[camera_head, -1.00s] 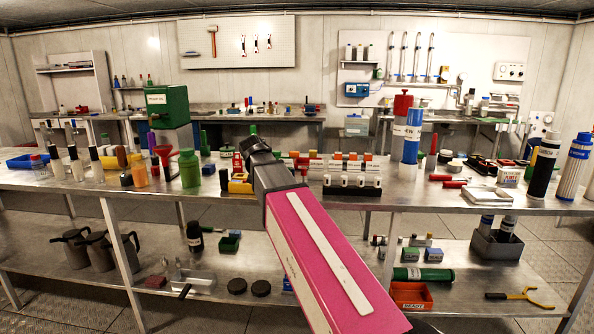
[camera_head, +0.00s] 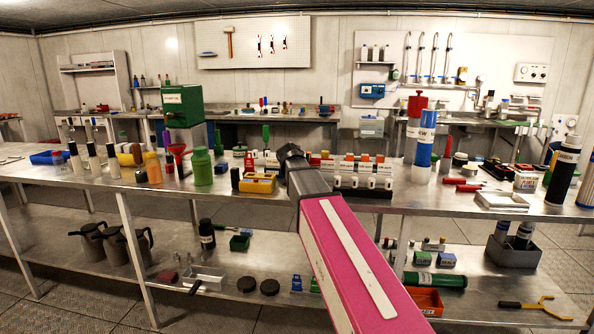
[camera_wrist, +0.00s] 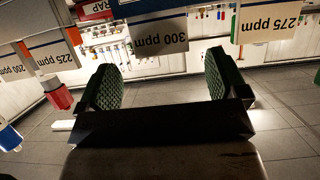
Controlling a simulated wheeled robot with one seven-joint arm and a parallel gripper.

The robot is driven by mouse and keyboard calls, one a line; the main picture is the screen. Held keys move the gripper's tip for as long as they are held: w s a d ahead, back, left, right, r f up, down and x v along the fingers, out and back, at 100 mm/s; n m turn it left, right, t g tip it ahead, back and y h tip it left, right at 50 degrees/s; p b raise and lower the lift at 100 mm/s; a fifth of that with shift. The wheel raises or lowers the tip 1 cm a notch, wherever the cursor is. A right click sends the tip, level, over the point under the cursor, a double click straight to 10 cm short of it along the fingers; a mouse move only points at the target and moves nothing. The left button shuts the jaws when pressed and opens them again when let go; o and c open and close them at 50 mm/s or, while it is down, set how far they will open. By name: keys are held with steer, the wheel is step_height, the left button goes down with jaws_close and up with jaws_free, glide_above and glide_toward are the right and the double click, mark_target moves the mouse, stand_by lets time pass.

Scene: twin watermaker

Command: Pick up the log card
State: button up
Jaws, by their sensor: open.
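I cannot pick out the log card for certain in either view. My gripper (camera_wrist: 163,88) shows in the wrist view with two green padded fingers spread apart and nothing between them. In the head view my gripper (camera_head: 290,154) is at the end of my pink arm, over the bench, and its fingertips are too small to make out. White tags hang upside down in the wrist view: a 300 ppm tag (camera_wrist: 160,38) beyond the fingers, a 275 ppm tag (camera_wrist: 272,24) at right and a 225 ppm tag (camera_wrist: 55,57) at left.
The steel bench (camera_head: 420,196) is crowded. A blue cylinder (camera_head: 425,143) and a flat white tray (camera_head: 502,201) are farther right. A green box (camera_head: 183,104) stands at left.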

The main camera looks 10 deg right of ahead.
steer(key=x, duration=0.4)
steer(key=shift+w+a+f, duration=0.1)
steer(key=shift+f, duration=0.05)
steer(key=c, duration=1)
